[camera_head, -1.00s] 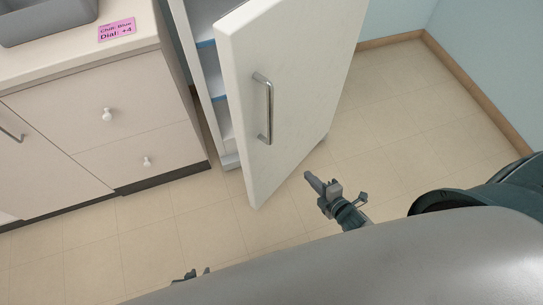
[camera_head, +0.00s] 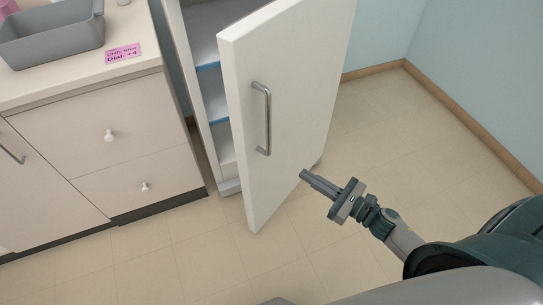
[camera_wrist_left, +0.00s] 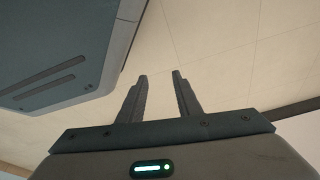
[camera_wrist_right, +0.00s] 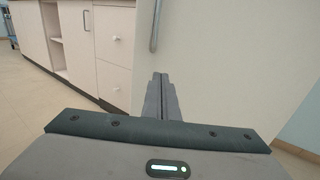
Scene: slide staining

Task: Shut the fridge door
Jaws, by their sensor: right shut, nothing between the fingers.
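The white fridge door (camera_head: 290,110) stands partly open in the head view, with a vertical metal handle (camera_head: 264,118) on its outer face. The fridge interior (camera_head: 207,80) with blue-edged shelves shows to the left of the door. My right gripper (camera_head: 304,174) is shut and empty, pointing at the outer face of the door, below and right of the handle. In the right wrist view the door (camera_wrist_right: 225,65) fills the space ahead of the fingers; I cannot tell if they touch it. My left gripper (camera_wrist_left: 160,82) is open and empty in the left wrist view.
A cabinet with drawers (camera_head: 100,128) stands left of the fridge, with a grey bin (camera_head: 52,36) and a pink note (camera_head: 123,53) on its counter. The tiled floor (camera_head: 370,120) is clear right of the door, up to the wall.

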